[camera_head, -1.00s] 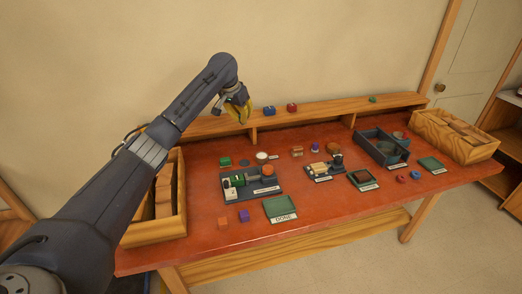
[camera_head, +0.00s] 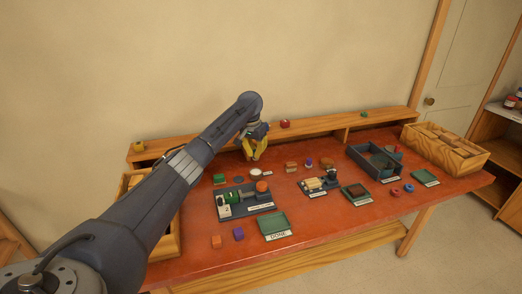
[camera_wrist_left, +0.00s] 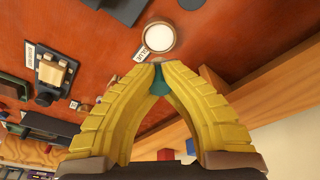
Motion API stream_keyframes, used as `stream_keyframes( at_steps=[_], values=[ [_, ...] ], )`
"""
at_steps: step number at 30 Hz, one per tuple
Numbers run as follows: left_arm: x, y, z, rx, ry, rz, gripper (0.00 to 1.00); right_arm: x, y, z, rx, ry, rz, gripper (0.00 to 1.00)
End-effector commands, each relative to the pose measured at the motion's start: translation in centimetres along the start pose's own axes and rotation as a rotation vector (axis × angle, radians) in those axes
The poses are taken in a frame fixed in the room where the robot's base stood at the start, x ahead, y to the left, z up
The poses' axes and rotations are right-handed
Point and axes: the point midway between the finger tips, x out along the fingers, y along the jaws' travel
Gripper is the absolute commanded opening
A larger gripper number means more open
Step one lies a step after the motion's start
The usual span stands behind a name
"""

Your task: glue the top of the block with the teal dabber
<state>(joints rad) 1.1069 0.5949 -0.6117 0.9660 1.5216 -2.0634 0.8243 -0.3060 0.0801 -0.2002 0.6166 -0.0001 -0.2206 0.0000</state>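My left gripper (camera_head: 256,152) has yellow fingers and hangs over the back of the red bench, near the shelf. In the left wrist view its fingers (camera_wrist_left: 170,68) close around a small teal piece, the teal dabber (camera_wrist_left: 175,88), which is mostly hidden between them. A round cream glue dish (camera_head: 255,174) stands just in front of the gripper; it also shows beyond the fingertips in the left wrist view (camera_wrist_left: 159,37). A pale wooden block (camera_head: 313,184) sits on a small dark stand, also seen in the left wrist view (camera_wrist_left: 54,73). My right gripper is not in view.
A dark fixture (camera_head: 256,207) with green and orange parts stands at left front, beside a green DONE tray (camera_head: 275,225). Loose cubes, a grey bin (camera_head: 364,163) and a wooden crate (camera_head: 458,158) surround clear patches. The raised back shelf (camera_head: 318,127) is close behind the gripper.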

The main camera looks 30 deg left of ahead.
Motion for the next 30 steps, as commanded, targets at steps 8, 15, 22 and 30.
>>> stream_keyframes(
  at_steps=[8, 15, 22, 30],
  values=[
    [1.9, 0.1, 0.4, 0.002, -0.010, 0.001, 0.00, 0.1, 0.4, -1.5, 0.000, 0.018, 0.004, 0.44],
    [3.9, 0.1, 0.7, 0.002, -0.009, 0.000, 0.00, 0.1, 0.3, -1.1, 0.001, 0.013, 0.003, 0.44],
    [5.2, 0.1, 0.9, 0.001, -0.008, 0.000, 0.00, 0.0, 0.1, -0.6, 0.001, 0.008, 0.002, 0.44],
    [5.8, 0.1, 1.0, 0.003, -0.008, 0.000, 0.00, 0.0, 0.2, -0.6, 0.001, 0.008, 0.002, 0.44]
  ],
)
